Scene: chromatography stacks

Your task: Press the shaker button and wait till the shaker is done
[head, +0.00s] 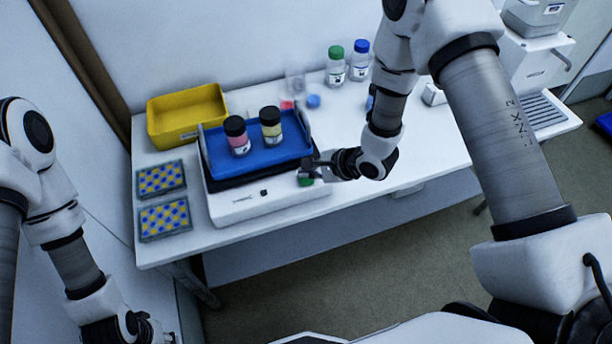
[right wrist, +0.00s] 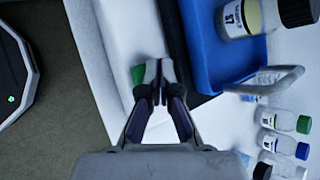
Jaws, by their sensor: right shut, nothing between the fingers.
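The shaker (head: 262,203) is a white unit on the table with a blue tray (head: 278,158) on top. A bottle with pink contents (head: 238,143) and a bottle with yellow contents (head: 270,128), both with black caps, stand upright in the tray. The green button (head: 306,182) is at the shaker's front right corner; it shows partly in the right wrist view (right wrist: 138,75). My right gripper (head: 309,165) is shut and empty, its tips right beside or over the button; I cannot tell if they touch it. My left gripper (head: 150,330) is low at the left, its fingers unclear.
A yellow bin (head: 187,115) stands behind the shaker at left. Two vial racks (head: 162,178) (head: 165,217) lie to its left. A green-capped bottle (head: 335,67) and a blue-capped bottle (head: 359,62) stand at the back. White equipment (head: 535,60) is at right.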

